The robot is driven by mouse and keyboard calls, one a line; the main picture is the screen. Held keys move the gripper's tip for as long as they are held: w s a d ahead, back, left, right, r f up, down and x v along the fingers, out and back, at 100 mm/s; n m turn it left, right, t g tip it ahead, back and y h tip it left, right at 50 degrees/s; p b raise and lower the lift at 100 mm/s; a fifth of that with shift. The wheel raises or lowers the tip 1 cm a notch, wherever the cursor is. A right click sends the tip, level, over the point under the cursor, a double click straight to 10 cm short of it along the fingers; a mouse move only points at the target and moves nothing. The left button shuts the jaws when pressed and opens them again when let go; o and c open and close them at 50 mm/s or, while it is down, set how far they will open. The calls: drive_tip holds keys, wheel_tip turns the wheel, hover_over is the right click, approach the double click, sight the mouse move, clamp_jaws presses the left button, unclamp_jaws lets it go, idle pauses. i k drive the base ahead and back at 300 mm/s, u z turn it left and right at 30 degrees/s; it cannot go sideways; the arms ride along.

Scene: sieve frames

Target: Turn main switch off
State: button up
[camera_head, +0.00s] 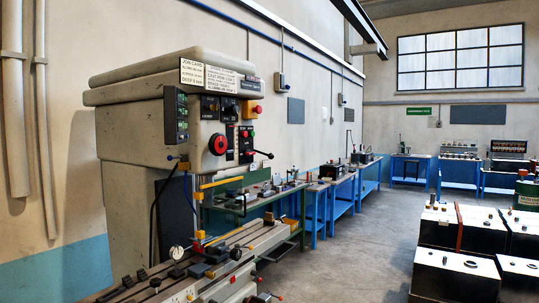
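A large beige drilling or milling machine (140,90) stands at the left. Its head carries a control panel with a big round red knob (218,144), two black switch plates (210,107) and a red button on a yellow base (252,109). Below that is a black plate with small coloured buttons (246,143). No label reading main switch is legible, so I cannot tell which control it is, nor its position. Grey switch boxes (281,79) are also fixed to the wall behind. My gripper is not in view.
A slotted machine table (232,258) with a dial gauge (177,252) juts out at the front. Blue benches (315,212) line the wall behind. Dark boxes with pale tops (455,275) stand at the right. The grey floor (350,255) between is clear.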

sight(248, 153)
drive_tip(key=z, duration=0.1)
drive_tip(key=i, duration=2.35)
drive_tip(key=u, duration=1.8)
